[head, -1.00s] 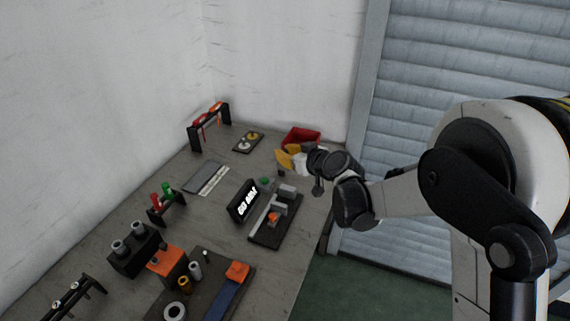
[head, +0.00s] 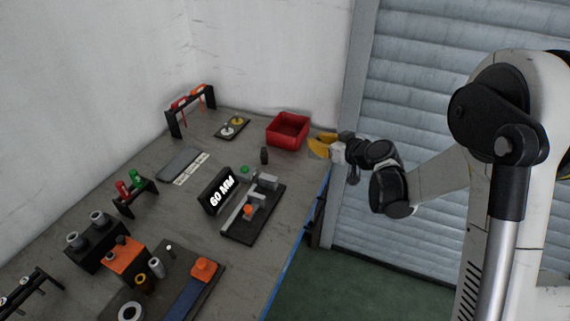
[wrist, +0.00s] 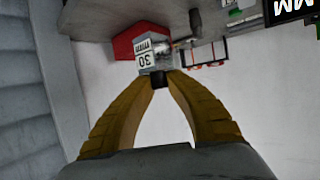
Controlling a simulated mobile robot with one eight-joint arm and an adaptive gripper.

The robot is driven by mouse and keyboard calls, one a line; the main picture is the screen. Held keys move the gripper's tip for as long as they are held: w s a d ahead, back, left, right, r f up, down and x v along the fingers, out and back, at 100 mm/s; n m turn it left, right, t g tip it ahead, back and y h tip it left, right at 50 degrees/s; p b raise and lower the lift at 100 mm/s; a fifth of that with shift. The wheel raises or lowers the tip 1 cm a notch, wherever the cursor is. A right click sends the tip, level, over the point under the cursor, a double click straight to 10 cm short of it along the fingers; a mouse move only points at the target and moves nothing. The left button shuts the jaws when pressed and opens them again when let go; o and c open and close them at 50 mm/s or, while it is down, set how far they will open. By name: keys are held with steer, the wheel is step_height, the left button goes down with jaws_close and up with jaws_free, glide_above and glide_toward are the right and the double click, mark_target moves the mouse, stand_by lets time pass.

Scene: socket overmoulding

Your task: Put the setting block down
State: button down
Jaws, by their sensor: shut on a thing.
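My gripper (head: 318,146) has yellow fingers and hangs at the right edge of the bench, just right of the red bin. The wrist view shows its two fingers (wrist: 164,84) closed together at the tips on a small grey setting block (wrist: 148,56). The block has a white label marked 30. In the head view I cannot make the block out clearly at the fingertips.
The red bin (head: 288,131) stands at the back right of the bench (head: 210,240). A small dark cylinder (head: 264,155), a 60 MM sign (head: 220,194) and a black fixture with an orange part (head: 252,214) stand nearer.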

steer(key=w+a+f+b, duration=0.1)
steer(key=a+f, duration=0.1)
steer(key=f, duration=0.1)
steer(key=w+a+f+b, duration=0.1)
steer(key=a+f+b, duration=0.1)
steer(key=a+f, duration=0.1)
steer(key=w+a+f+b, duration=0.1)
steer(key=a+f+b, duration=0.1)
steer(key=a+f, duration=0.1)
steer(key=shift+w+f, duration=0.15)
steer(key=shift+f, duration=0.1)
steer(key=shift+r, duration=0.2)
steer(key=shift+f, duration=0.2)
steer(key=c, duration=1.4)
jaws_free()
